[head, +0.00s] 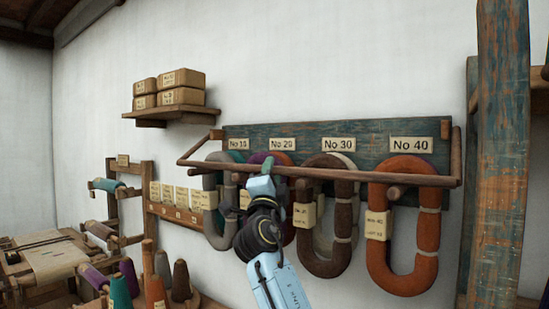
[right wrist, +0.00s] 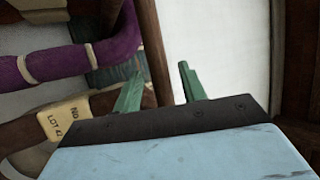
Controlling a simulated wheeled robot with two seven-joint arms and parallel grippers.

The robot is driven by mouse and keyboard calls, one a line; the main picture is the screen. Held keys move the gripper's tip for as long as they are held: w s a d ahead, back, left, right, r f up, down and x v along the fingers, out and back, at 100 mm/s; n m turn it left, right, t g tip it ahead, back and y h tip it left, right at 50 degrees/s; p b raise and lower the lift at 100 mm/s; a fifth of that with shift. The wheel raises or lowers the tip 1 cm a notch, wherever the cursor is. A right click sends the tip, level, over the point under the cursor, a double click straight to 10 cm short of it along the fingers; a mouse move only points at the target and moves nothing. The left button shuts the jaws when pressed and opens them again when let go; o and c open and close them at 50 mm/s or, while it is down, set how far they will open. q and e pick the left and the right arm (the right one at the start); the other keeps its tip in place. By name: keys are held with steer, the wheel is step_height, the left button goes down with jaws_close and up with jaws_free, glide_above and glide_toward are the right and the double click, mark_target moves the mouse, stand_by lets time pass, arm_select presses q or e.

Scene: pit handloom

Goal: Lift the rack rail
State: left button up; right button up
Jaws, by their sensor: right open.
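The rack rail (head: 345,175) is a long brown wooden bar across the front of the yarn rack, in front of the hanging skeins. In the right wrist view the rail (right wrist: 152,45) runs from the top down toward the space between my fingers. My right gripper (head: 267,167) is at the left half of the rail, its green fingers open. In the wrist view the right gripper (right wrist: 161,72) has one finger on each side of the rail's line; I cannot tell whether they touch it. My left gripper is not in view.
Behind the rail, skeins hang on pegs: grey, purple, brown and an orange one (head: 427,240), under number labels on a teal board (head: 375,135). A wooden post (head: 500,150) stands at right. A shelf with boxes (head: 170,107) is upper left. Cones (head: 120,290) stand lower left.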

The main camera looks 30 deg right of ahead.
steer(key=shift+p+x, duration=0.55)
steer(key=shift+x, duration=1.35)
steer(key=shift+c, duration=0.2)
jaws_close()
